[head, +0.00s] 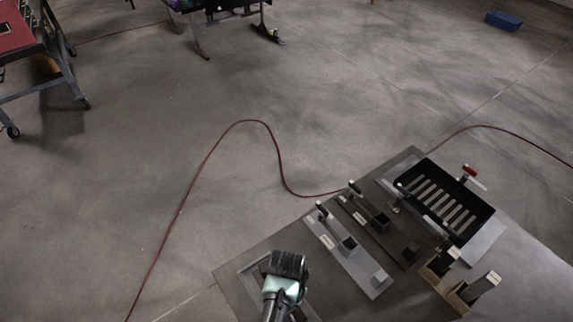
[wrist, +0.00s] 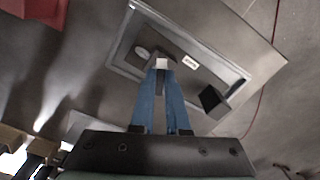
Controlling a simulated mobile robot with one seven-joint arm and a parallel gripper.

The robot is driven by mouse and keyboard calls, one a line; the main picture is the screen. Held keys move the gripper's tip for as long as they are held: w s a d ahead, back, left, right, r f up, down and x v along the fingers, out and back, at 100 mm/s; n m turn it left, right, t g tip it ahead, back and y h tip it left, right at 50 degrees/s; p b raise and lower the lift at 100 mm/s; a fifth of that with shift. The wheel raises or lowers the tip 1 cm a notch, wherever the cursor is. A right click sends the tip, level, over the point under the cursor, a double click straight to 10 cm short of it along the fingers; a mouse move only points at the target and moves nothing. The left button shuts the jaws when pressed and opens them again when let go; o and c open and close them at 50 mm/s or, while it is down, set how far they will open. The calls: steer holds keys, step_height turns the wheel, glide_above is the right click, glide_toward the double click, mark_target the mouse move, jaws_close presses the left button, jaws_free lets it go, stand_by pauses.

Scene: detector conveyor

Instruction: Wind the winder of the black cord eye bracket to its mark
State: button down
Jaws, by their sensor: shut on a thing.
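In the wrist view, the blue fingers of my gripper (wrist: 161,72) are shut on a small pale knob (wrist: 162,63), which looks like the winder's handle. It stands over a dark plate (wrist: 176,78) set in a light rectangular frame (wrist: 122,38). The plate carries a round pale dial (wrist: 143,52), a white label (wrist: 190,62) and a black block (wrist: 214,101). The fingers hide part of the plate, and I cannot make out the mark. In the head view my wrist covers this plate; only part of its frame (head: 250,273) shows.
To the right in the head view are a light grey board (head: 348,268) and a dark board (head: 398,243), each with upright parts. Beyond stand a black slotted tray (head: 472,200) and wooden blocks (head: 455,297). A red cord (head: 205,165) lies across the open floor.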

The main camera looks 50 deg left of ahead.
steer(key=shift+m, duration=0.4)
stand_by(3.0)
steer(key=c, duration=0.9)
jaws_free()
step_height(320, 180, up, 13)
steer(key=b, duration=0.1)
stand_by(0.4)
